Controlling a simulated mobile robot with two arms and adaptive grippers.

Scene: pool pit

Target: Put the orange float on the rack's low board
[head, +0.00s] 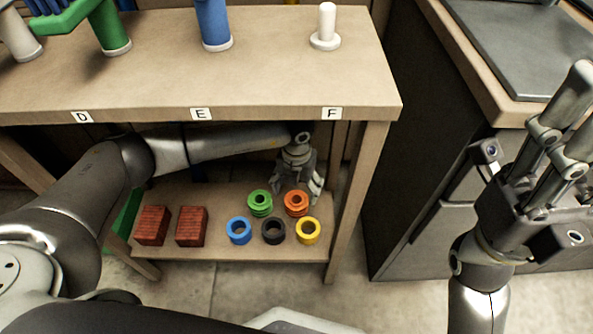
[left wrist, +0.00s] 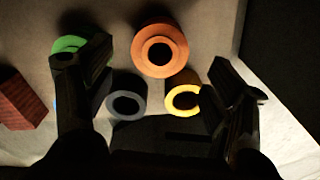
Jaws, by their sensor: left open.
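The orange float (head: 297,210) is a short ring with a dark hole, standing on the rack's low board (head: 180,253) near its right end. My left gripper (head: 298,186) is over that end of the board, just behind the float, with its fingers pointing down. In the left wrist view the float (left wrist: 181,57) shows ahead, between the two spread fingers and apart from them. The left gripper is open and empty. My right gripper (head: 560,125) is raised at the right, away from the rack; its finger opening is unclear.
Beside the orange float stand a green (head: 260,210), a blue (head: 239,239), a black (head: 274,239) and a yellow ring (head: 308,240). Two red blocks (head: 151,226) are on the left. The top board (head: 270,85) overhangs my left arm. A rack leg (head: 352,200) is at right.

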